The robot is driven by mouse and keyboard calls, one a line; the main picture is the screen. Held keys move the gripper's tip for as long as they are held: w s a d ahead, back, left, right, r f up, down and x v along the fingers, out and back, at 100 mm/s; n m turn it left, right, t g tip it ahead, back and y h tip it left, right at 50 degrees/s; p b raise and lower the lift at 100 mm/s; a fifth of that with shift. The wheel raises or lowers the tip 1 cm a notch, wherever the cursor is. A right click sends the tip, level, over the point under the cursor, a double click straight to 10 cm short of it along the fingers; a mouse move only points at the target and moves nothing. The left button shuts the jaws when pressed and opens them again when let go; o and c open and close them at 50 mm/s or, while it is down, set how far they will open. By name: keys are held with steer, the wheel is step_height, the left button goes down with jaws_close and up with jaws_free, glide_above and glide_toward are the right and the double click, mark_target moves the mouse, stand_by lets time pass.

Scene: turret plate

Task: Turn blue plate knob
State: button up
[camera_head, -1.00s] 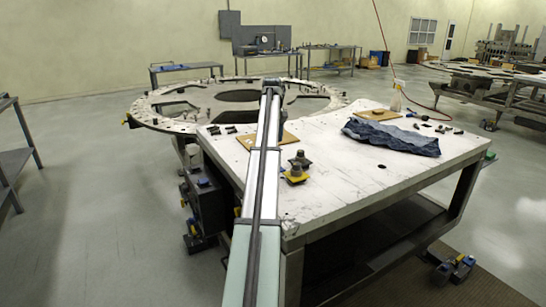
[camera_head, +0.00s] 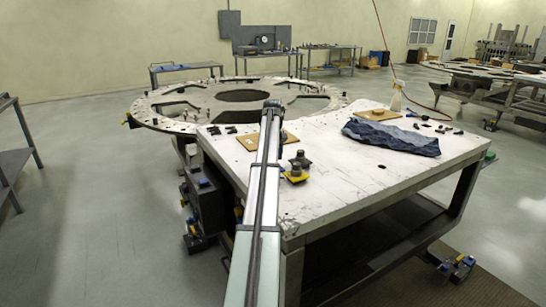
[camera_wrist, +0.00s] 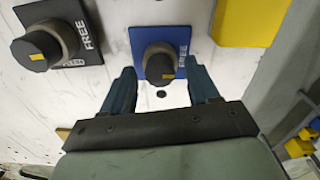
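The blue plate (camera_wrist: 181,39) shows in the wrist view on a white, scratched surface, with "FREE" printed on its right side. Its round dark knob (camera_wrist: 160,62) has a yellow mark and a grey-brown collar. My gripper (camera_wrist: 160,68) is open, with one teal finger to each side of the knob. The knob lies between the fingertips in the picture; I see gaps and cannot tell the depth. In the head view my arm reaches forward over the white table (camera_head: 335,190), and the blue plate cannot be made out.
A black plate (camera_wrist: 85,40) with a similar knob lies left of the blue plate. A yellow block (camera_wrist: 245,22) is at the right. In the head view, a knob on a yellow base (camera_head: 296,174) stands right beside my arm. A blue cloth (camera_head: 390,137) lies farther right.

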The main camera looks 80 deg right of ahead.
steer(key=c, duration=1)
steer(key=shift+m, duration=0.4)
steer(key=m, duration=0.3)
steer(key=shift+m, duration=0.4)
steer(key=m, duration=1.3)
steer(key=shift+m, duration=0.3)
